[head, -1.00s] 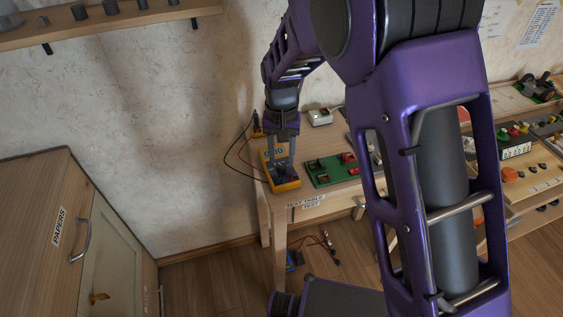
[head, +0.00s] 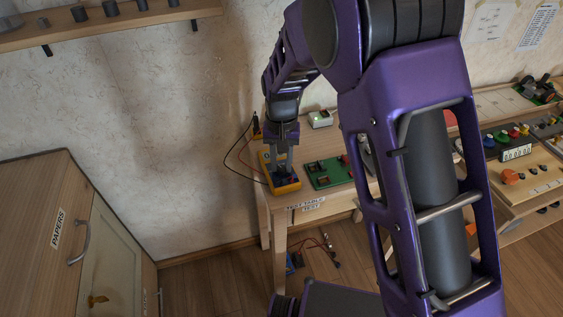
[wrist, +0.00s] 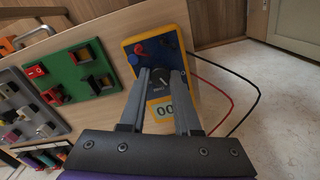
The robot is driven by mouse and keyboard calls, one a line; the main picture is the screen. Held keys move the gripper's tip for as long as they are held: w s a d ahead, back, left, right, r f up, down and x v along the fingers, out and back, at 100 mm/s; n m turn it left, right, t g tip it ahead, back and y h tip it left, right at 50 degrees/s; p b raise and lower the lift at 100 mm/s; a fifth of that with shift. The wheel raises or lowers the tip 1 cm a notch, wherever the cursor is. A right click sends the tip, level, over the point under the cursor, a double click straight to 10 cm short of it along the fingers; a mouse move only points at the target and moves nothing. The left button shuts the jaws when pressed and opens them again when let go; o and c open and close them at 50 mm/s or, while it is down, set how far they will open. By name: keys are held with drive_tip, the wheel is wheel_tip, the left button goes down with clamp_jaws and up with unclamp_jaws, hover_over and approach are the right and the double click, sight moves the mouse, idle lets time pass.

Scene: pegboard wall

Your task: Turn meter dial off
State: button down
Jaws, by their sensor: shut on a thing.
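The meter is a yellow case with a blue face (head: 287,189), lying at the left end of the test table. In the wrist view the meter (wrist: 186,55) shows a dark round dial (wrist: 162,92), red and blue spots at its far end, and a display reading zeros (wrist: 165,110), partly framed by the fingers. My gripper (head: 283,172) points down onto the meter. In the wrist view my gripper (wrist: 162,78) has a finger on each side of the dial and is shut on it. The dial's exact pointer setting is hard to read.
A green board with red switches (head: 322,174) sits right beside the meter. Black and red leads (wrist: 240,82) loop off the meter's side. A small white box (head: 320,119) stands behind. A wooden cabinet (head: 30,220) is at left, with bare floor between.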

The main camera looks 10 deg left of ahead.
sight(282, 167)
drive_tip(key=shift+n, duration=0.3)
drive_tip(key=n, duration=0.4)
drive_tip(key=shift+n+p, duration=0.5)
drive_tip(key=shift+n, duration=1.7)
drive_tip(key=c, duration=0.9)
unclamp_jaws()
wheel_tip(282, 167, up, 17)
drive_tip(key=p, duration=0.2)
drive_tip(key=shift+r, duration=0.2)
